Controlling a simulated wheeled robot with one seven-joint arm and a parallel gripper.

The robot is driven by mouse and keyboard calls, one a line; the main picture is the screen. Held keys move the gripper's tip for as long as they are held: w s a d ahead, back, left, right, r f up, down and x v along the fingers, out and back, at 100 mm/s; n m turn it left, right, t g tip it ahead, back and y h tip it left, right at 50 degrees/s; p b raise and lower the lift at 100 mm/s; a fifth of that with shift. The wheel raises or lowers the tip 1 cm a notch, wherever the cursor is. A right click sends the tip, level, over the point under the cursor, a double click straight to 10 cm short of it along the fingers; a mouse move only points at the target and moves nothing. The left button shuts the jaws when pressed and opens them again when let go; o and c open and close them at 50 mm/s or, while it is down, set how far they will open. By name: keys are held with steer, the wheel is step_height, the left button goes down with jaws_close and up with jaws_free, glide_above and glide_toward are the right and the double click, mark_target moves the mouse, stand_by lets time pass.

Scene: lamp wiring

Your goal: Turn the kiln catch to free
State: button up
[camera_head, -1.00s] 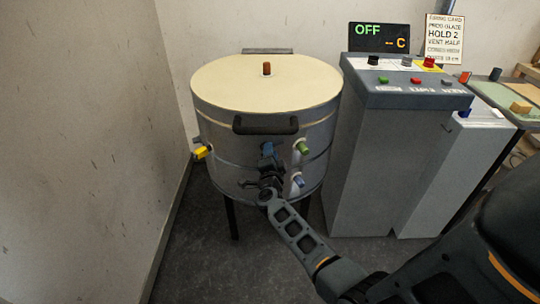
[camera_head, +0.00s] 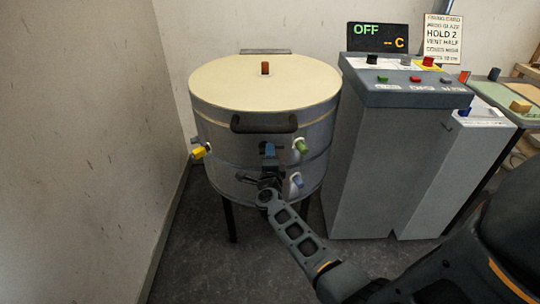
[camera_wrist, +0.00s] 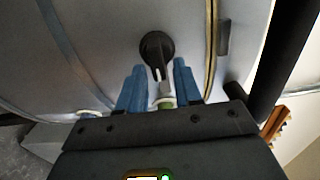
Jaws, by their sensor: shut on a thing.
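The kiln catch (camera_wrist: 157,50) is a dark round knob with a short lever on the kiln's front wall. In the wrist view its lever points down between the two blue fingers of my gripper (camera_wrist: 160,75), which is shut on it. In the head view my gripper (camera_head: 268,157) is at the kiln's front, below the lid handle, and mostly hides the catch. The kiln (camera_head: 225,130) is a grey drum with a closed cream lid (camera_head: 225,82).
A green plug (camera_head: 301,146) and a blue plug (camera_head: 297,181) stick out just right of my gripper. A yellow plug (camera_head: 199,152) is at the left. The black lid handle (camera_head: 264,124) is above. The control cabinet (camera_head: 370,160) stands right; its display (camera_head: 380,37) reads OFF.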

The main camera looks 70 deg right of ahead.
steer(key=shift+f, duration=0.1)
steer(key=o, duration=0.7)
steer(key=shift+c, duration=0.2)
steer(key=v, duration=0.7)
steer(key=shift+s+a+p, duration=0.15)
steer(key=shift+a+p, duration=0.2)
steer(key=shift+p, duration=0.05)
steer(key=shift+a, duration=0.1)
